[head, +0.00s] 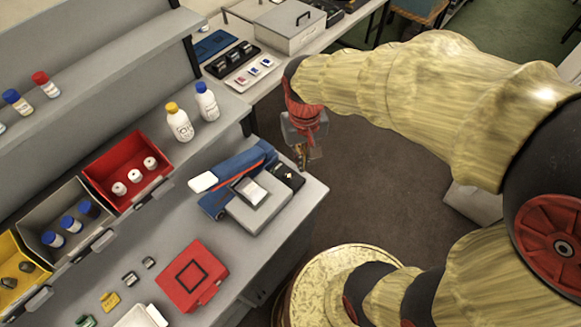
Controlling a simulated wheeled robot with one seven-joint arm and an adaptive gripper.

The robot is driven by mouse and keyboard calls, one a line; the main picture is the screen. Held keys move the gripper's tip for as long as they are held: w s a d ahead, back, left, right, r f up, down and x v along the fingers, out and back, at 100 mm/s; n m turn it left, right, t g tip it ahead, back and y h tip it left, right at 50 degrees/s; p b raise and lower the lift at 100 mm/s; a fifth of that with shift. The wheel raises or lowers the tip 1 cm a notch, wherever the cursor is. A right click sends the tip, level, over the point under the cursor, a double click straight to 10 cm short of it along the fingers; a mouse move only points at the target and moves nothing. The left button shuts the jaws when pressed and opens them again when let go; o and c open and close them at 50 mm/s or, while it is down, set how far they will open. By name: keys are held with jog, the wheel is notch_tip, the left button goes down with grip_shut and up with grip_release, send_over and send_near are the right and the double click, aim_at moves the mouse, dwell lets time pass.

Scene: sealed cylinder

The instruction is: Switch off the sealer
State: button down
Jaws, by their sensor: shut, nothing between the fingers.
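The sealer (258,212) stands at the right end of the grey bench, with a grey base and a long blue arm (236,167) with an orange stripe and a white tip. A small black box (288,176) with pale marks sits at its right end; whether this bears the switch is too small to tell. My gripper (302,164) hangs just beyond the bench's right edge, close to the black box and apparently apart from it. It points down and is shut and empty. Its fingertips are small and partly unclear.
A red square block (191,276) lies left of the sealer on the bench (240,262). Two white bottles (180,122) stand behind the sealer. Open floor (370,180) lies right of the bench.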

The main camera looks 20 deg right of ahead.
jog(key=w+a+f+m+g+p, duration=0.1)
jog(key=w+f+m+g+p, duration=0.15)
jog(key=w+f+m, duration=0.4)
jog(key=m, duration=0.5)
send_over(292, 177)
jog(key=w+a, duration=0.2)
jog(key=w, duration=0.1)
jog(key=shift+s+d+f+n+t+h, duration=0.15)
jog(key=shift+f+t+h, duration=0.05)
jog(key=shift+f, duration=0.25)
jog(key=shift+s+d+f+n+t+h, duration=0.1)
jog(key=shift+f+t+h, duration=0.1)
jog(key=shift+f, duration=0.25)
jog(key=f, duration=0.4)
jog(key=s+f, duration=0.1)
jog(key=f, duration=0.4)
jog(key=s+d+f+b, duration=0.1)
jog(key=f, duration=0.4)
jog(key=shift+d, duration=0.1)
jog(key=shift+s+d+f+b, duration=0.1)
jog(key=shift+s+f+b, duration=0.05)
jog(key=shift+f+b, duration=0.25)
